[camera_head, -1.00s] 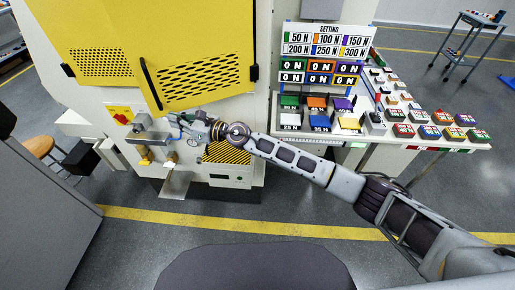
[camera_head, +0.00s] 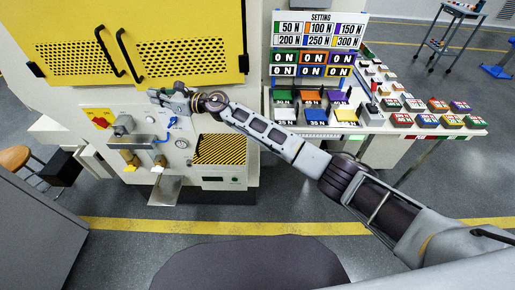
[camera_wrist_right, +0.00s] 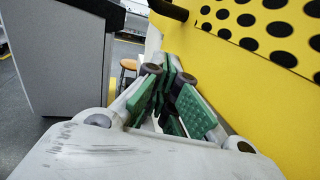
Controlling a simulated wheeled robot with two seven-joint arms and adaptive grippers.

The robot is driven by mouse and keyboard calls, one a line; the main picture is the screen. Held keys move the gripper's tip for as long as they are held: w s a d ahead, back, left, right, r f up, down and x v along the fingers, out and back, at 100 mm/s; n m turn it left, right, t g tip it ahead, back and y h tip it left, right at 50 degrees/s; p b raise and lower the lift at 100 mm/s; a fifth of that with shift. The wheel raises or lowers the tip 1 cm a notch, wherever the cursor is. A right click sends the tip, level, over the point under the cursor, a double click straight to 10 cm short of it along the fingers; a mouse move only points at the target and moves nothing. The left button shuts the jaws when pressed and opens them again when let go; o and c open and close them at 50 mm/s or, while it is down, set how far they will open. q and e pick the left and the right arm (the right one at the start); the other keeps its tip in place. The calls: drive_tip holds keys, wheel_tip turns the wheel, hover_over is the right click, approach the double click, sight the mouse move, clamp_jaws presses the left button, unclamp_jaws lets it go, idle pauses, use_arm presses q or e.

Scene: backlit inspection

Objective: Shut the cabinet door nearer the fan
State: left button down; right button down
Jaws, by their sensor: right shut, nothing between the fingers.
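A light cabinet has two yellow doors with perforated panels and black bar handles. The left door (camera_head: 62,52) and the right door (camera_head: 195,50) both look nearly flush with the front; I cannot tell if either is fully shut. My right gripper (camera_head: 157,95) is shut and empty, just under the lower edge of the right door near its free corner. In the right wrist view, my right gripper's green-padded fingers (camera_wrist_right: 172,72) lie beside a yellow perforated door (camera_wrist_right: 260,40); contact is unclear. I cannot make out a fan. My left gripper is out of view.
Below the doors are a red-and-yellow switch (camera_head: 101,119), a metal fixture with a blue hose, and a striped panel (camera_head: 220,149). A table with a setting board (camera_head: 319,45) and coloured blocks stands right. A grey cabinet (camera_head: 35,222) and stool (camera_head: 15,158) are left.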

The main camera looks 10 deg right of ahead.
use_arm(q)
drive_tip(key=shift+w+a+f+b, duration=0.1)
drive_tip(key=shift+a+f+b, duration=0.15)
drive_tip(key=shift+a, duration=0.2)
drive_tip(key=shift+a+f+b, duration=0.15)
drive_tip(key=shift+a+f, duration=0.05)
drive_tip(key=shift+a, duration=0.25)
use_arm(e)
drive_tip(key=shift+w+a+m+t+h, duration=0.15)
drive_tip(key=shift+w+m+t, duration=0.3)
drive_tip(key=shift+w, duration=0.5)
drive_tip(key=shift+w+d+m+t+h, duration=0.1)
drive_tip(key=shift+w+m+t+h, duration=0.15)
drive_tip(key=shift+w+t, duration=0.5)
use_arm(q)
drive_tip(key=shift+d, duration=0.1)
use_arm(e)
drive_tip(key=shift+w, duration=0.15)
